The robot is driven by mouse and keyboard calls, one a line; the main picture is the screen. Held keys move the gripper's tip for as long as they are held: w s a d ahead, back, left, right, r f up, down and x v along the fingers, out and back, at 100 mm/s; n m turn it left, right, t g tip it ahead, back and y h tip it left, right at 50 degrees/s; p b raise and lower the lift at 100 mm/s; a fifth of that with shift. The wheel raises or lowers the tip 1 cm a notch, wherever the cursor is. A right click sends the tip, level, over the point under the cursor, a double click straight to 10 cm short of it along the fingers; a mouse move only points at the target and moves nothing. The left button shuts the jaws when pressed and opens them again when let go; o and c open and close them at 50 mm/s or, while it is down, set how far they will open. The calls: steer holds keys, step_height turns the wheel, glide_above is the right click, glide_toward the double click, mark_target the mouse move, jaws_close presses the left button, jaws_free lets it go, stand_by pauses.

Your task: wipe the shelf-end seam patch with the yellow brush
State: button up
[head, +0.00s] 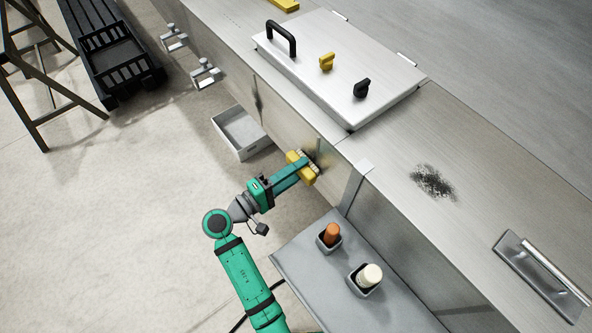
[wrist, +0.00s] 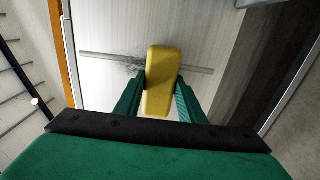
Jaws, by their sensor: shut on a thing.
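The yellow brush (head: 303,168) is held in my gripper (head: 297,170), with its pale bristles toward the vertical metal side of the float. In the wrist view the yellow brush (wrist: 160,80) sits between the two green fingers, which are shut on it. A dark speckled patch (wrist: 128,62) lies along a thin seam strip (wrist: 198,69) on that side, just left of the brush. The brush covers part of the strip. In the head view a faint dark smear (head: 318,146) shows just above the brush. I cannot tell whether the bristles touch the metal.
A grey shelf (head: 310,270) at lower right holds an orange-brown bottle (head: 331,235) and a white bottle (head: 371,275) in cups. An open tray (head: 240,133) is left of my gripper. Another dark patch (head: 432,182) is on the top deck. A dark streak (head: 257,95) marks the side farther left.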

mark_target(306, 178)
steer(key=shift+d, duration=0.1)
steer(key=shift+s+d, duration=0.55)
steer(key=shift+s, duration=0.25)
steer(key=shift+s+d, duration=0.55)
steer(key=shift+s, duration=0.25)
steer(key=shift+w+d+r, duration=0.1)
steer(key=shift+r, duration=0.85)
steer(key=shift+w+a, duration=1.25)
steer(key=shift+w, duration=0.3)
steer(key=shift+d+r, duration=0.15)
steer(key=shift+r, duration=0.8)
steer(key=shift+s+d, duration=0.6)
steer(key=shift+s, duration=0.25)
steer(key=shift+s+d, duration=0.6)
steer(key=shift+s, duration=0.2)
steer(key=shift+a+r, duration=0.15)
steer(key=shift+r, duration=0.75)
steer(key=shift+w+a, duration=0.55)
steer(key=shift+w, duration=0.3)
steer(key=shift+w+a, duration=0.55)
steer(key=shift+w, duration=0.3)
